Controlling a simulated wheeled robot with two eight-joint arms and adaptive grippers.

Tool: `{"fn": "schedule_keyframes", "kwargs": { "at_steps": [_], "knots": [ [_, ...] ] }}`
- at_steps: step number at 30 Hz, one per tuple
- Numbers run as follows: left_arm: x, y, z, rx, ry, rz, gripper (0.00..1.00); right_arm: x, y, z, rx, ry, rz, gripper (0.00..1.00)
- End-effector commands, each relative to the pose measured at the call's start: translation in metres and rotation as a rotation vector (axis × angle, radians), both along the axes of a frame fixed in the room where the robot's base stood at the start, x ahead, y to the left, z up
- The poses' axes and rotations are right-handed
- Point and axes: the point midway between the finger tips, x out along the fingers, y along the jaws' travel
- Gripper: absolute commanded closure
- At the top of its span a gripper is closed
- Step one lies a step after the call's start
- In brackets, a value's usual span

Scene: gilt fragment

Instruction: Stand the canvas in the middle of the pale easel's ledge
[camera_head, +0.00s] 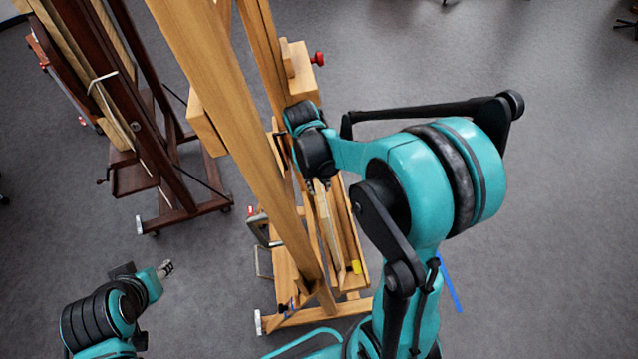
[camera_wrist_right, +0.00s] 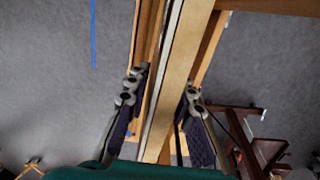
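The pale easel (camera_head: 215,90) stands in the middle of the head view, its ledge (camera_head: 352,245) low at its right side. A thin upright slab, apparently the canvas (camera_head: 327,222), shows edge-on over the ledge; I cannot tell whether it touches it. In the right wrist view the canvas (camera_wrist_right: 176,90) is a long pale wooden edge with a white side. My right gripper (camera_wrist_right: 162,112) has its fingers apart on either side of this edge, with a gap at the right finger. The arm hides part of this in the head view. My left gripper (camera_head: 166,268) is away from the easel, small and unclear.
A dark brown easel (camera_head: 125,100) carrying pale boards stands at the left. A yellow item (camera_head: 356,267) sits at the ledge's near end. A red knob (camera_head: 318,58) sticks out from the pale easel. A blue strip (camera_head: 450,284) lies on the grey floor, which is open at right.

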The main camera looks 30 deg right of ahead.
Motion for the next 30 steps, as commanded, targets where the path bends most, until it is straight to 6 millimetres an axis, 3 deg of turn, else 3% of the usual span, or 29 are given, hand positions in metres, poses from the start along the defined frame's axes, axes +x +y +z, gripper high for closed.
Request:
{"fn": "schedule_keyframes", "kwargs": {
  "at_steps": [14,17,30],
  "knots": [
    [0.000,0.000,0.000,0.000,0.000,0.000,0.60,0.000,0.001,0.004,0.000,0.000,0.000,0.59],
    [0.000,0.000,0.000,0.000,0.000,0.000,0.60,0.001,0.002,0.017,0.000,0.000,0.000,0.59],
    [0.000,0.000,0.000,0.000,0.000,0.000,0.60,0.005,0.015,0.104,0.000,0.000,0.001,0.59]
  ]
}}
